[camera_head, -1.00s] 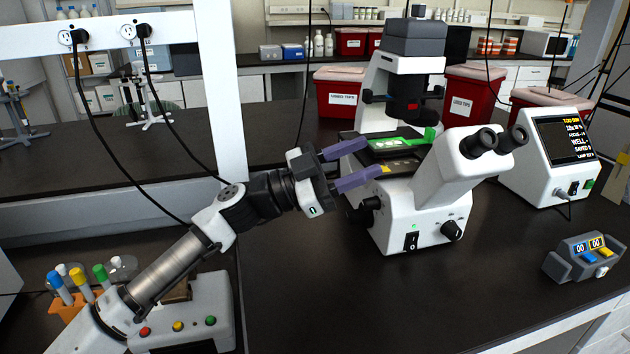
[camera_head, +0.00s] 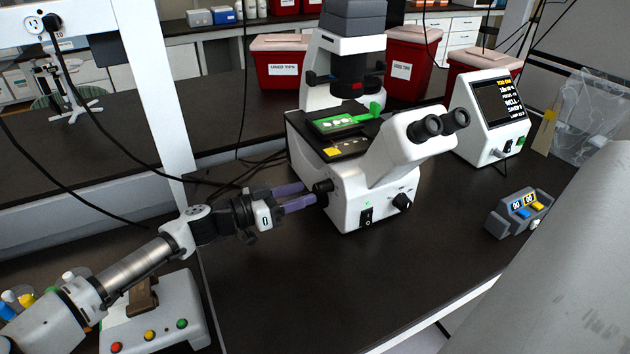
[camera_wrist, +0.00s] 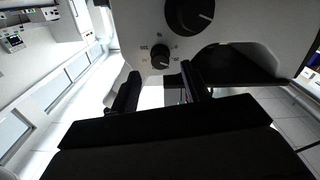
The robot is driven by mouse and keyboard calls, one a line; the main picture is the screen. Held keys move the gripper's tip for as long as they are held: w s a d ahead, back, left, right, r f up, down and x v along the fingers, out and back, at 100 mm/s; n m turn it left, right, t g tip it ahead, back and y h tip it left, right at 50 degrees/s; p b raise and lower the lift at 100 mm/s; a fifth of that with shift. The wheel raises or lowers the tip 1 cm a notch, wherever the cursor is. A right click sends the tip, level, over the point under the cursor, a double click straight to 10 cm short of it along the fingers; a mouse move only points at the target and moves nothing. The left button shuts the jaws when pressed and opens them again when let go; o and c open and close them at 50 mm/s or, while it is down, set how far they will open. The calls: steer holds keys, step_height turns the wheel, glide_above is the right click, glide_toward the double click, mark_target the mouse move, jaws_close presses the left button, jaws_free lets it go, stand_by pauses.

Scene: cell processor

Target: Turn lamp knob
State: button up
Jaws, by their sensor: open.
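The white microscope (camera_head: 375,165) stands on the dark bench, with a black knob (camera_head: 402,202) on its front and a dark knob (camera_head: 322,186) on its left side. In the wrist view, a small black dial knob (camera_wrist: 160,59) with printed marks around it sits on a white panel. A larger black knob (camera_wrist: 190,14) is above it. I cannot tell from a readable label which is the lamp knob. My gripper (camera_head: 308,195) is open and empty at the microscope's left side, fingers pointing at it. In the wrist view, the small dial lies ahead, between the fingers; contact cannot be told.
A control box with coloured buttons (camera_head: 150,334) sits at lower left. A counter (camera_head: 520,212) and a display unit (camera_head: 492,118) stand to the right. Red bins (camera_head: 282,66) are behind. Black cables cross the bench behind my gripper. The bench front is clear.

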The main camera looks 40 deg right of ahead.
mark_target(318, 189)
steer(key=shift+p+x, duration=0.55)
steer(key=shift+x, duration=1.7)
steer(key=shift+c, duration=0.2)
steer(key=c, duration=1)
